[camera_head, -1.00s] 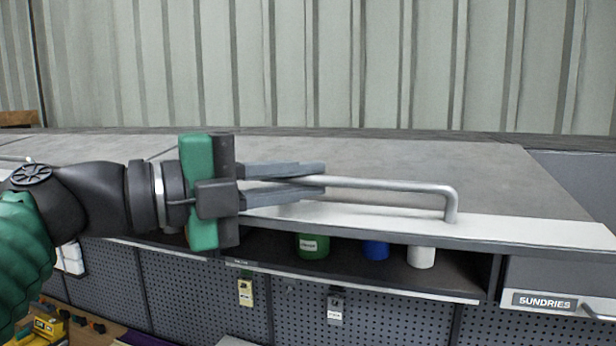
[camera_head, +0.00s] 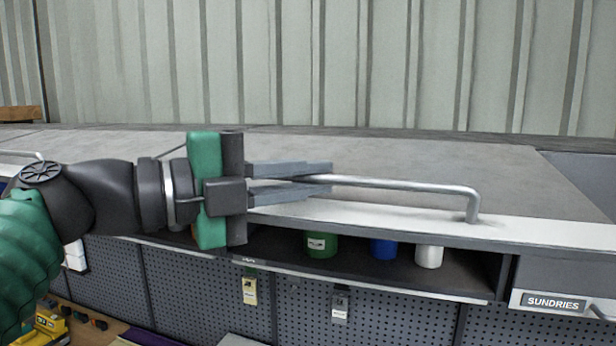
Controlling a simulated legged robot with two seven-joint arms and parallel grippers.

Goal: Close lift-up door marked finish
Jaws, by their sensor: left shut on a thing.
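The lift-up door (camera_head: 440,174) is a grey panel with a white front edge, tilted up over an open shelf compartment. A silver bar handle (camera_head: 420,185) runs along its front edge. My left gripper (camera_head: 330,179) is shut on the handle near the handle's left part. Below the door edge, the compartment (camera_head: 468,268) shows a green can (camera_head: 320,245), a blue can (camera_head: 382,249) and a white can (camera_head: 429,256). No "finish" label can be read here. My right gripper is not in view.
A drawer front labelled SUNDRIES (camera_head: 554,303) is at the lower right. A perforated panel (camera_head: 390,315) with hanging tags is below the shelf. A yellow object (camera_head: 50,325) sits at the lower left. A corrugated wall (camera_head: 330,65) stands behind.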

